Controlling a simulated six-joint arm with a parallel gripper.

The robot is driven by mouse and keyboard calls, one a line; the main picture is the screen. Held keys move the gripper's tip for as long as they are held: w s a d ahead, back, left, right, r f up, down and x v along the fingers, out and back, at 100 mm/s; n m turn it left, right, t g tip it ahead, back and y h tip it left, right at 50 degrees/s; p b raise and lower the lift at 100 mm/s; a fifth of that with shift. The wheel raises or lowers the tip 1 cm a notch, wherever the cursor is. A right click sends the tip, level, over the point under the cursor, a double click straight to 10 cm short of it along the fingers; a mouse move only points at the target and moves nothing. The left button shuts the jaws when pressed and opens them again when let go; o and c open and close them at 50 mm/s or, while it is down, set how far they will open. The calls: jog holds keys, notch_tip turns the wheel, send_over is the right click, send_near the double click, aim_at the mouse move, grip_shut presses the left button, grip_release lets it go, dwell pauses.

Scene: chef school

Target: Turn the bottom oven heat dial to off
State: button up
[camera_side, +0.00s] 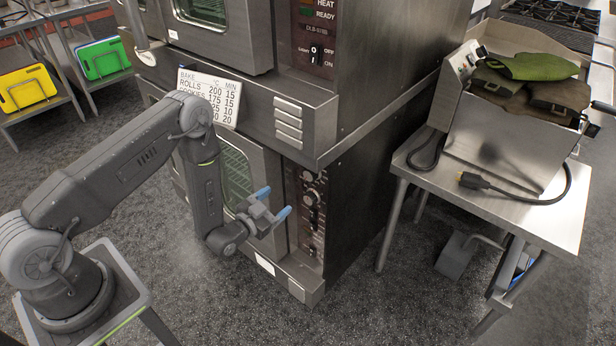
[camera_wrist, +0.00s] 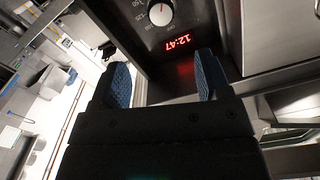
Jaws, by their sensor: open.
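The bottom oven's dark control panel (camera_side: 311,215) stands to the right of its glass door in the side view, with several small knobs in a column. An upper knob (camera_side: 308,177) is pale; I cannot tell from this view which knob is the heat dial. In the wrist view a round silver dial (camera_wrist: 160,13) with a scale of numbers sits at the top edge, above a red clock display (camera_wrist: 175,41). My gripper (camera_side: 273,202) is open and empty, in front of the panel and apart from it. Its blue fingers also show in the wrist view (camera_wrist: 163,75), with the dial beyond them.
The upper oven's panel (camera_side: 317,50) is above, with a rocker switch. A sheet of baking times (camera_side: 208,95) hangs on the oven front, behind my arm. Floor in front is clear.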

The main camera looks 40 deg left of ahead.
aim_at(308, 177)
jog(key=w+n, duration=0.1)
jog(key=w, duration=0.3)
jog(key=w+n, duration=0.1)
jog(key=w, duration=0.4)
jog(key=w+n, duration=0.2)
jog(key=w, duration=0.3)
jog(key=shift+s, duration=0.1)
jog(key=shift+c, duration=0.2)
jog(key=c, duration=0.7)
jog(key=shift+o, duration=0.2)
